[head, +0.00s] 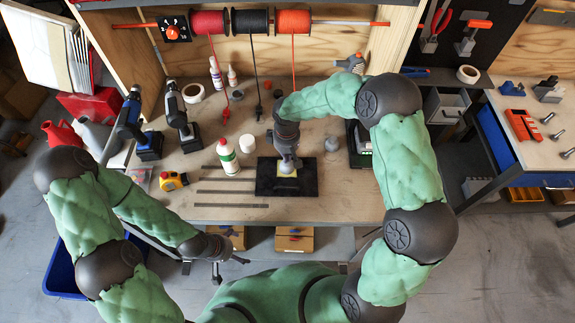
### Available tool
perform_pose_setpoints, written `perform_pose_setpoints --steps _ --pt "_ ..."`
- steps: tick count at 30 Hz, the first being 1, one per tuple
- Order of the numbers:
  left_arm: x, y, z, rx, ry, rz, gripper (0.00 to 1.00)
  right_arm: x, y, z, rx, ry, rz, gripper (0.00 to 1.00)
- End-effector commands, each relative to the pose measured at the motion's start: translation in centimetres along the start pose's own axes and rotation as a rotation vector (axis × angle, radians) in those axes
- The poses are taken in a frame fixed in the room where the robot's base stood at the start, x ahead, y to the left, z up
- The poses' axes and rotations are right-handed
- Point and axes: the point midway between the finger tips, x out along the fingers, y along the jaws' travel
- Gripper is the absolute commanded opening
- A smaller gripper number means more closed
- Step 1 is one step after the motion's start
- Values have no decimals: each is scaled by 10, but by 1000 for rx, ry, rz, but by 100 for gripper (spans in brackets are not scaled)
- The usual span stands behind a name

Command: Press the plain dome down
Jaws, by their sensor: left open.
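A black plate (266,188) lies on the workbench, with a pale yellow square (287,174) on it. My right gripper (288,168) points down right over the yellow square and hides its middle. I cannot tell whether it touches, or whether a dome is under it. A small plain grey rounded thing (332,144), dome-like, stands on the bench just right of my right gripper, apart from it. My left gripper (231,268) is open and empty, low in front of the bench's front edge.
A dark device (359,145) stands at right, beside my arm.

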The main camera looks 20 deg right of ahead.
Motion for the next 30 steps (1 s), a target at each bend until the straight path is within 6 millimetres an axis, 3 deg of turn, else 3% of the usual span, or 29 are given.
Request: perform_pose_setpoints --steps 30 --pt "7 -2 0 0 0 0 100 10 -1 1 -1 -2 -1 0"
